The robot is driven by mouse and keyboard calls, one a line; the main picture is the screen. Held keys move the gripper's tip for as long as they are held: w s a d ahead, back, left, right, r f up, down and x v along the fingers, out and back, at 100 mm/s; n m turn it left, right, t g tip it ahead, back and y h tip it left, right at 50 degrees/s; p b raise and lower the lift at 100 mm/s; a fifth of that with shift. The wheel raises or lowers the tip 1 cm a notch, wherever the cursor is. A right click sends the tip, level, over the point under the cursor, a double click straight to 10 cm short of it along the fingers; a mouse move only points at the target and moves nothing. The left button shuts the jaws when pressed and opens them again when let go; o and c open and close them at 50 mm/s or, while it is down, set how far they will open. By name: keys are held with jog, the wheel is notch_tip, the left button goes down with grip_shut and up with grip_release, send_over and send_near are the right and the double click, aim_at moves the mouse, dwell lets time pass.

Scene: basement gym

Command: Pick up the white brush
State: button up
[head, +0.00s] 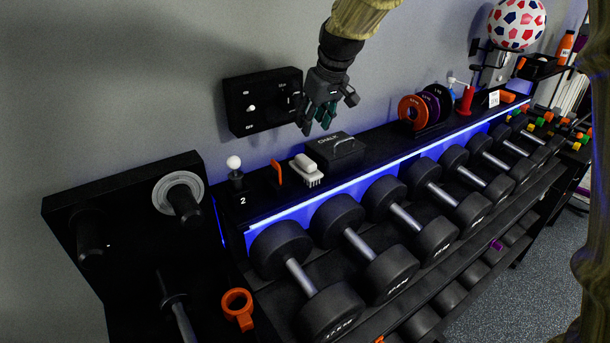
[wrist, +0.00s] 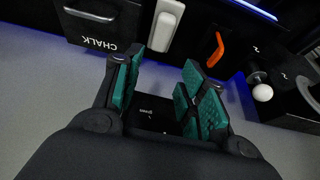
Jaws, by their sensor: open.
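The white brush (head: 307,169) lies on the black shelf top (head: 262,204), with its bristles toward the front edge. It sits just left of the black chalk box (head: 336,152). In the wrist view the white brush (wrist: 166,24) shows beyond the fingertips, beside the chalk box (wrist: 100,22). My gripper (head: 318,122) is open and empty, above and behind the brush near the wall. In the wrist view my gripper (wrist: 160,78) has its teal finger pads spread apart, and nothing is between them.
An orange clip-like piece (head: 276,172) and a white ball-topped lever (head: 235,170) stand left of the brush. A black switch box (head: 262,100) is on the wall beside my gripper. Several dumbbells (head: 345,215) line the rack below. Weight discs (head: 413,112) stand to the right.

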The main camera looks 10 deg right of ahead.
jog(key=f, duration=0.2)
send_over(306, 159)
jog(key=s, duration=0.2)
jog(key=shift+w+d+f, duration=0.1)
jog(key=shift+d+f, duration=0.05)
jog(key=shift+f, duration=1.3)
jog(key=shift+w+d+f, duration=0.1)
jog(key=shift+f, duration=1.3)
jog(key=shift+s+d+p+x, duration=0.1)
jog(key=shift+p+x, duration=0.35)
jog(key=shift+x, duration=0.85)
jog(key=shift+s+d+p+x, duration=0.15)
jog(key=shift+p+x, duration=0.3)
jog(key=shift+x, duration=0.9)
jog(key=shift+f, duration=0.1)
grip_shut()
